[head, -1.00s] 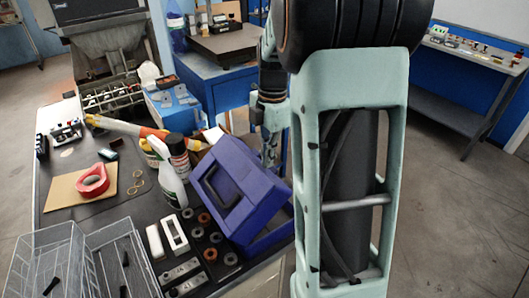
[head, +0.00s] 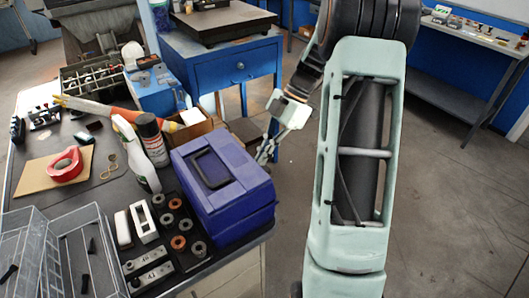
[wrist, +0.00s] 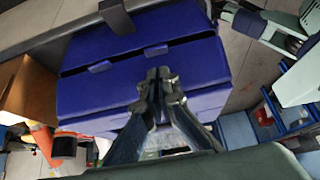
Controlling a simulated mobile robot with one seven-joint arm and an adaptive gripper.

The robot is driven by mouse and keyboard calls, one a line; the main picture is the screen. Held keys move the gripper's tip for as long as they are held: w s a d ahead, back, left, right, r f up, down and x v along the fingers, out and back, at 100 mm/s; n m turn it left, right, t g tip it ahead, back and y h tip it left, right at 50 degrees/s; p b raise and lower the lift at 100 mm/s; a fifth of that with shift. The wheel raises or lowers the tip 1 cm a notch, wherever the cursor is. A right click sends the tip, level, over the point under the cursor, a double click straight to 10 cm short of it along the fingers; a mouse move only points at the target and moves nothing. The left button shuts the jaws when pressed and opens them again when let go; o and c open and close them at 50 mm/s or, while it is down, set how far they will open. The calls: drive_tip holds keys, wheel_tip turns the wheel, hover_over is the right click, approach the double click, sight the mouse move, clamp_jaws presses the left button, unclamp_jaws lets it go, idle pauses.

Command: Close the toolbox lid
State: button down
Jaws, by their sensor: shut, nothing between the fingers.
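The blue toolbox (head: 222,190) stands at the bench's right edge in the head view. Its lid (head: 205,165) lies down flat over the body, with the dark handle (head: 210,170) on top. In the wrist view the toolbox (wrist: 90,95) fills the middle, with a thin dark seam running between lid and body and two small latches (wrist: 100,67) along it. My gripper (head: 264,155) is just beyond the toolbox's far right corner. In the wrist view its fingertips (wrist: 160,74) are together and empty in front of the toolbox's side; I cannot tell whether they touch it.
A spray bottle (head: 138,155) and a dark can (head: 152,140) stand left of the toolbox. A cardboard box (head: 195,127) is behind. Open floor lies right of the bench.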

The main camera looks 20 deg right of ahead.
drive_tip(key=shift+w+d+f+b, duration=0.1)
drive_tip(key=shift+d+f+b, duration=0.1)
drive_tip(key=shift+f+b, duration=0.45)
drive_tip(key=shift+d+f+b, duration=0.15)
drive_tip(key=shift+f+b, duration=0.2)
drive_tip(key=shift+f, duration=0.65)
drive_tip(key=shift+w+d+f+b, duration=0.1)
drive_tip(key=shift+d+f+b, duration=0.1)
drive_tip(key=shift+f+b, duration=0.45)
